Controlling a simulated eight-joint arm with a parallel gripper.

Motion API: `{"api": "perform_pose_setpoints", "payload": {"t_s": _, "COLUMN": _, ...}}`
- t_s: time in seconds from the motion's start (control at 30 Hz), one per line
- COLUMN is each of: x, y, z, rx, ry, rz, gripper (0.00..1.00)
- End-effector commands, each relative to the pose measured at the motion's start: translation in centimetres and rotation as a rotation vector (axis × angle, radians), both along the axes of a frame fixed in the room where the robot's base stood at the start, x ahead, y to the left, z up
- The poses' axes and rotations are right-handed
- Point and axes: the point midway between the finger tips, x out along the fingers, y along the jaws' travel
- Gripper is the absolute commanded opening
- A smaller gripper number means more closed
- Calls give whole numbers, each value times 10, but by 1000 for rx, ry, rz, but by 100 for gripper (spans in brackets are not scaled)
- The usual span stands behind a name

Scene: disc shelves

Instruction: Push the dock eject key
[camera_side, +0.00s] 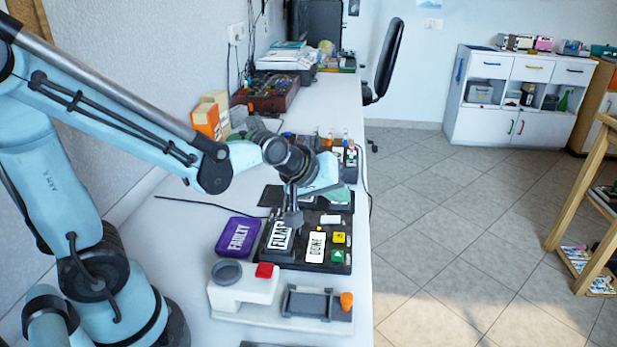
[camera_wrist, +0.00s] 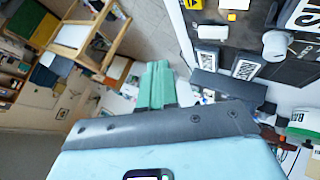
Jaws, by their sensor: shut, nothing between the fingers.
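A black dock (camera_side: 288,257) lies on the white desk, holding cards marked FILMS (camera_side: 282,236) and DONE (camera_side: 316,247). Along its right side are a white key (camera_side: 330,219), a yellow key (camera_side: 338,238) and a green key (camera_side: 337,256) with a pale mark. The marks are too small to tell which is eject. My gripper, with green fingers (camera_wrist: 157,72), is shut and empty. In the side view it is above the desk, behind the keys and apart from them.
A purple FAULTY case (camera_side: 238,237) lies left of the dock. In front stands a white unit (camera_side: 245,291) with a red block (camera_side: 265,270) and an orange knob (camera_side: 347,300). Open floor lies right of the desk.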

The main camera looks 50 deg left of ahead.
Motion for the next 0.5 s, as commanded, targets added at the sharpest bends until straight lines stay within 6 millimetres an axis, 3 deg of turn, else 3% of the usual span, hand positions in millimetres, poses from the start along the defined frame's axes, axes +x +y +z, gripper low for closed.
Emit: {"api": "perform_pose_setpoints", "payload": {"t_s": 0.5, "x": 0, "y": 0, "z": -55, "rx": 0, "ry": 0, "rz": 0, "gripper": 0}}
